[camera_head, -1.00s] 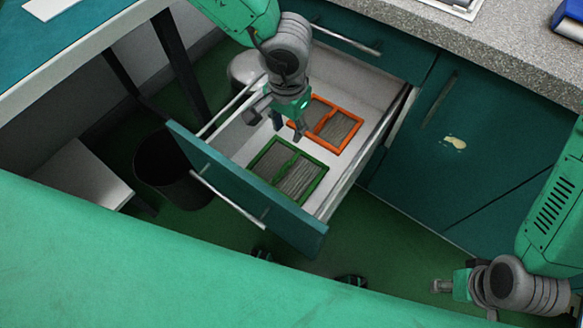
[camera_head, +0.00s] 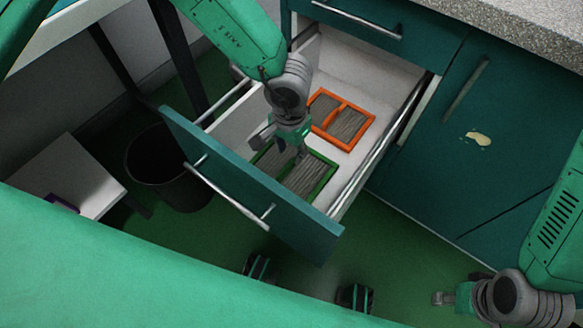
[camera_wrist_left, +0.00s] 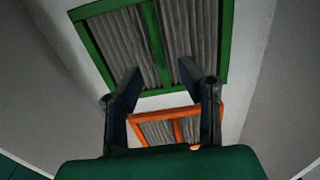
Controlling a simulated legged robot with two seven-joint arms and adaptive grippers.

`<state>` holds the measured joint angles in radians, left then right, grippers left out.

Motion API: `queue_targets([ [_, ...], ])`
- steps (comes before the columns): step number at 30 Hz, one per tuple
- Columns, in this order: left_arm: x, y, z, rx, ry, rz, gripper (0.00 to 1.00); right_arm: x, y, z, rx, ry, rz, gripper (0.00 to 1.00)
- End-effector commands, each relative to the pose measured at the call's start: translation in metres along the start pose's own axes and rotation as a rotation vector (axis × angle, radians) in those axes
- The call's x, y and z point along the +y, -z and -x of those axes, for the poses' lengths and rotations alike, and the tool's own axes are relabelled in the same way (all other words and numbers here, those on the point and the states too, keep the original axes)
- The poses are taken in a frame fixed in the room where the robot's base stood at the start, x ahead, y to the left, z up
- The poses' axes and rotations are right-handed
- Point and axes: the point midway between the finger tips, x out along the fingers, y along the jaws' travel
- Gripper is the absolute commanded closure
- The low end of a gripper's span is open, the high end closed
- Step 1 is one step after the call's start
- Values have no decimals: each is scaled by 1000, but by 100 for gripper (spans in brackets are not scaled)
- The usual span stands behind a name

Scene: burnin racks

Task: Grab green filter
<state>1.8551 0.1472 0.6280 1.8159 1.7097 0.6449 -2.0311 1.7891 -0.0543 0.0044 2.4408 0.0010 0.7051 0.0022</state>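The green filter (camera_head: 318,187), a green frame with grey pleats and a middle bar, lies flat in the open drawer near its front panel. An orange filter (camera_head: 352,127) of the same kind lies behind it. My left gripper (camera_head: 288,153) is above the green filter and covers part of it. In the left wrist view the left gripper (camera_wrist_left: 164,92) has its fingers apart with nothing between them, and the green filter (camera_wrist_left: 155,45) and orange filter (camera_wrist_left: 140,118) show beyond. My right gripper (camera_head: 440,298) is at the lower right, away from the drawer; its fingers are too small to judge.
The drawer's teal front panel (camera_head: 238,176) and side walls surround the filters. A dark bin (camera_head: 165,175) and a white box-like surface (camera_head: 72,178) stand at the left. Teal cabinets (camera_head: 480,170) with a speckled counter (camera_head: 510,25) are at the right.

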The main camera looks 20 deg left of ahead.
Motion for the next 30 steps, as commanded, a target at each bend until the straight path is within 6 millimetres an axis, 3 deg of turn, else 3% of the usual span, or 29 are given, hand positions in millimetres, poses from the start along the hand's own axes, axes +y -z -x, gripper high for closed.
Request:
queue_targets([
  [10, 2, 2, -47, -3, 4, -1, 67, 0, -2, -31, 0, 0, 1, 60],
  [18, 1, 2, -50, -1, 2, 0, 67, 0, -2, -32, 0, 0, 0, 60],
  [19, 1, 2, -50, -1, 1, 0, 70, 0, -2, -32, 0, 0, 0, 60],
  [21, 0, 2, -50, -1, 1, 0, 95, 0, -2, -32, 0, 0, 0, 60],
  [22, 0, 2, -50, -1, 1, 0, 100, 0, -2, -32, 0, 0, 0, 60],
  [30, 1, 2, -50, -2, 3, 0, 100, 0, -2, -32, 0, 0, 0, 60],
])
